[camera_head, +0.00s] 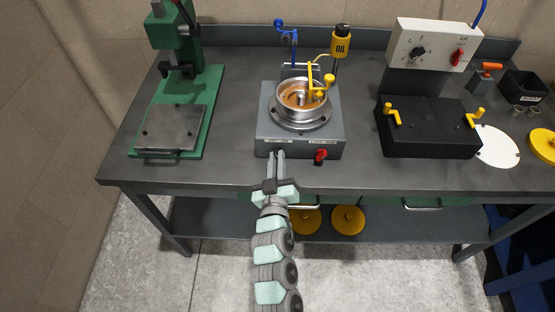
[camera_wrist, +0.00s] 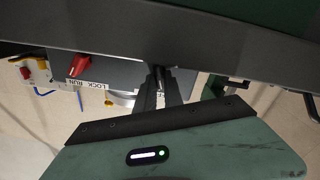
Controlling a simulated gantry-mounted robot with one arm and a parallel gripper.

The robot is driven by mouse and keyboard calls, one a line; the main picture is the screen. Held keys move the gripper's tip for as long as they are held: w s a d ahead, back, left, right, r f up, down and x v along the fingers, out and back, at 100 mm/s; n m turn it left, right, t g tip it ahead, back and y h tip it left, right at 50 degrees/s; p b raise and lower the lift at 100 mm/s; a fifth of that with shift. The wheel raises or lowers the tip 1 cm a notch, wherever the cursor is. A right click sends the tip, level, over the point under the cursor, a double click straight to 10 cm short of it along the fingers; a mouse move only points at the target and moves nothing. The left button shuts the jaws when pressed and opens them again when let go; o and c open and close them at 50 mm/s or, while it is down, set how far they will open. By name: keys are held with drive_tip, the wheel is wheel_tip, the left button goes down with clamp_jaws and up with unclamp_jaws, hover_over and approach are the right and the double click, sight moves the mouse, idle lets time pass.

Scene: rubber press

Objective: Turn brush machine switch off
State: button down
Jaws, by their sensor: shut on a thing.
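The brush machine (camera_head: 265,130) is a grey box on the bench with a round metal bowl (camera_head: 302,102) on top. My gripper (camera_head: 278,154) reaches up to the left part of its front face. In the wrist view its two fingers (camera_wrist: 160,72) are close together against that face, shut on a small switch that they mostly hide. The switch's position cannot be told. A red knob (camera_head: 320,156) sits on the same face to the right, apart from my fingers; in the wrist view this knob (camera_wrist: 80,65) is beside RUN and LOCK labels.
A green press (camera_head: 208,100) stands on the bench at left. A black block with yellow handles (camera_head: 430,130) and a white control box (camera_head: 432,44) with a red switch (camera_head: 457,57) stand at right. Yellow discs (camera_head: 347,219) lie on the lower shelf. The bench front strip is clear.

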drive_tip(key=shift+n, duration=0.7)
drive_tip(key=c, duration=1.5)
unclamp_jaws()
drive_tip(key=shift+o, duration=0.2)
drive_tip(key=shift+s, duration=0.1)
drive_tip(key=s, duration=1)
drive_tip(key=shift+s+a+p, duration=0.15)
drive_tip(key=shift+s+p, duration=0.15)
drive_tip(key=shift+p, duration=0.05)
